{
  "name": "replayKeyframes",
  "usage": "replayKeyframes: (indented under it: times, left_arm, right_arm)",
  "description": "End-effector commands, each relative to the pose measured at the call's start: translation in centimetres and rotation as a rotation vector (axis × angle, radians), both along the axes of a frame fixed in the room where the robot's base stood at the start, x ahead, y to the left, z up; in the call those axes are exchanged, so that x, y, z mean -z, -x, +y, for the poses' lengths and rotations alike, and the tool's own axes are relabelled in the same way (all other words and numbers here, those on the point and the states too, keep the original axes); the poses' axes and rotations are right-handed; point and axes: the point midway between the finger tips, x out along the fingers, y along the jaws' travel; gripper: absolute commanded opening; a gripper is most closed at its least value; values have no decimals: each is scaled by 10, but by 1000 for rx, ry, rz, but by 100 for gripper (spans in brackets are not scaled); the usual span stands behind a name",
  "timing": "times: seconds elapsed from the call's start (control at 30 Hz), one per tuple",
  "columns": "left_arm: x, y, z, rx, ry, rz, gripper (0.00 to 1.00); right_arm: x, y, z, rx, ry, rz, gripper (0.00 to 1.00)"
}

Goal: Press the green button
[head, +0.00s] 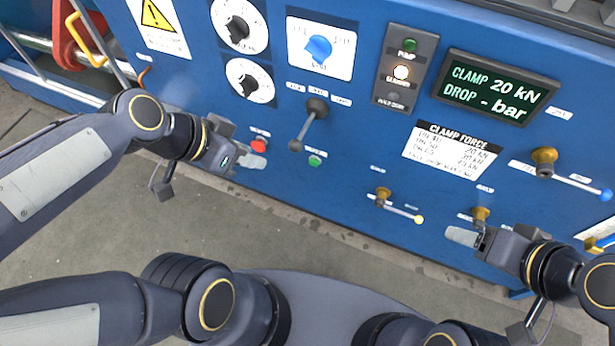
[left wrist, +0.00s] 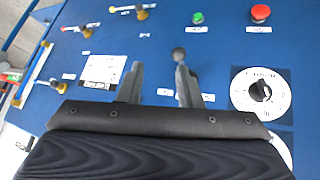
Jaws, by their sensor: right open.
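The green button (head: 315,160) is on the lower part of the blue panel, right of the red button (head: 259,145). In the left wrist view the green button (left wrist: 198,18) shows near the top, beyond my fingertips, with the red button (left wrist: 261,12) to its right. My left gripper (head: 252,155) appears over the panel just below the red button and left of the green one. In the left wrist view its fingers (left wrist: 160,82) stand apart with nothing held. My right gripper (head: 468,237) is open near the lower right of the panel, far from the green button.
A grey lever (head: 309,128) with a ball end hangs just above left of the green button; its ball (left wrist: 179,54) appears by one left fingertip. Brass valves (head: 381,196) with handles are to the right. Another green lamp or button (head: 409,45) is on the upper grey plate.

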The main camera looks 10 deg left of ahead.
Motion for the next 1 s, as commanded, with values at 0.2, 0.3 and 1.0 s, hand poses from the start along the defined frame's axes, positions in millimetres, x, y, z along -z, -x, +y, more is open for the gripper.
replayKeyframes:
  times: [0.2,0.3,1.0]
  left_arm:
    - [107,-54,-4,350,-143,-174,3]
    - [150,-78,-5,504,-221,-257,0]
    - [257,-135,-4,909,-464,-467,0]
  right_arm:
    - [92,0,0,0,0,0,65]
    - [123,0,0,0,0,0,65]
    - [187,0,0,0,0,-1,65]
